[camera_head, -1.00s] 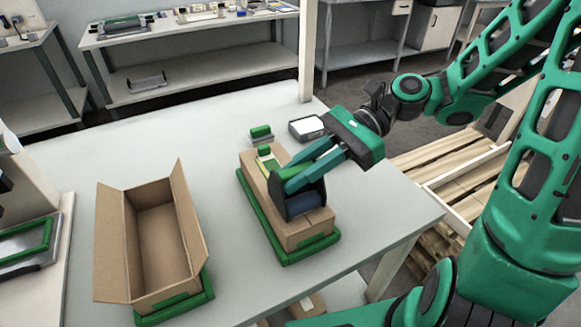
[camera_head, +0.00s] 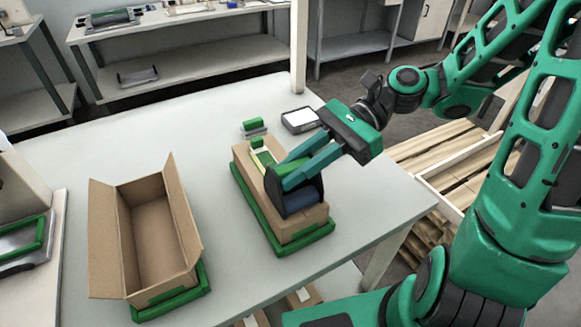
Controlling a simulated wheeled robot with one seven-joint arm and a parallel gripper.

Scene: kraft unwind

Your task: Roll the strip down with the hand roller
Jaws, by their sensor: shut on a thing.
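My gripper (camera_head: 288,176) is shut on the hand roller (camera_head: 296,196), which has dark side plates, a green top and a dark blue roll. The roller is over the near half of the closed cardboard box (camera_head: 290,229); I cannot tell whether it presses on the top. A pale yellow-green strip (camera_head: 262,160) shows on the far half of the box top, with a green block (camera_head: 257,142) at its far end. My gripper and the roller hide the rest of the strip. The closed box sits in a green tray (camera_head: 306,240).
An open, empty cardboard box (camera_head: 182,218) stands in another green tray (camera_head: 172,304) at the left. A green-topped block (camera_head: 253,126) and a dark device with a white top (camera_head: 301,119) stand behind the closed box. The table (camera_head: 110,140) is clear at the back left.

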